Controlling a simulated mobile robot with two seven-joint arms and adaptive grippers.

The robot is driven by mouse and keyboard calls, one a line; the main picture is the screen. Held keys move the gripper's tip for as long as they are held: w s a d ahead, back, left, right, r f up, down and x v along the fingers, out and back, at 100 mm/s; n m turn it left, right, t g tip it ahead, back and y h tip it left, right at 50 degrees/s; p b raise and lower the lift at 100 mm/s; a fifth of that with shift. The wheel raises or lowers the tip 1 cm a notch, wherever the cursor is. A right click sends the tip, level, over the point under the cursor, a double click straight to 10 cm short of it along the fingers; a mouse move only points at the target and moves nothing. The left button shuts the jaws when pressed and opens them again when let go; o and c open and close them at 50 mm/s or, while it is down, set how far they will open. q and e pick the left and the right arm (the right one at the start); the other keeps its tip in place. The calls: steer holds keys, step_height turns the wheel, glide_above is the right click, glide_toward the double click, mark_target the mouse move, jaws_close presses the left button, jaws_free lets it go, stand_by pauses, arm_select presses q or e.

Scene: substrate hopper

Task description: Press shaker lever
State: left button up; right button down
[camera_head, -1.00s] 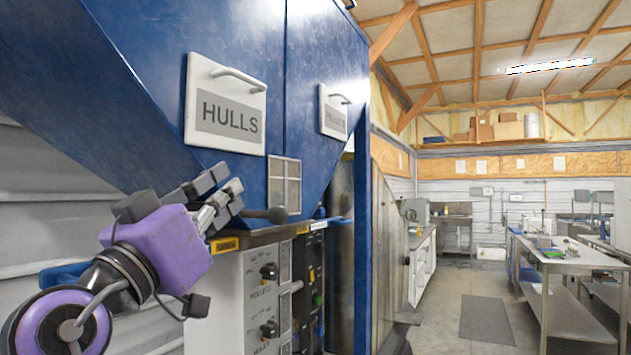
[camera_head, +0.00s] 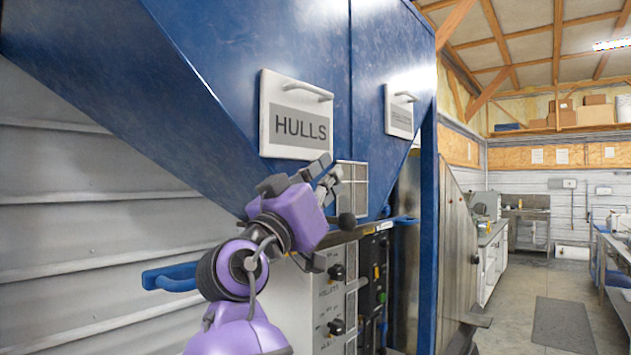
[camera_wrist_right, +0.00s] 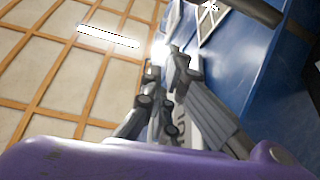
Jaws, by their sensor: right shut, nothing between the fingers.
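My right gripper (camera_head: 328,180), on a purple wrist, is shut and empty. In the head view it appears above and slightly left of the knob, in front of the hopper's lower face; I cannot tell whether it touches anything. The right wrist view shows the closed fingers (camera_wrist_right: 165,85) beside the blue hopper wall, with a dark rod (camera_wrist_right: 250,8) at the top edge. My left gripper is out of view.
A white HULLS panel (camera_head: 296,118) with a handle sits just above the gripper. Below are a control box with black knobs (camera_head: 325,300) and a blue bar (camera_head: 170,278). Open floor (camera_head: 520,295) and workbenches lie to the right.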

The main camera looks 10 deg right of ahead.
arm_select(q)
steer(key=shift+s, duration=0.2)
arm_select(e)
steer(key=shift+w+d+f, duration=0.1)
steer(key=shift+d+f, duration=0.2)
steer(key=shift+f, duration=0.65)
steer(key=shift+w+d+f, duration=0.1)
steer(key=shift+d+f, duration=0.2)
steer(key=shift+f, duration=0.6)
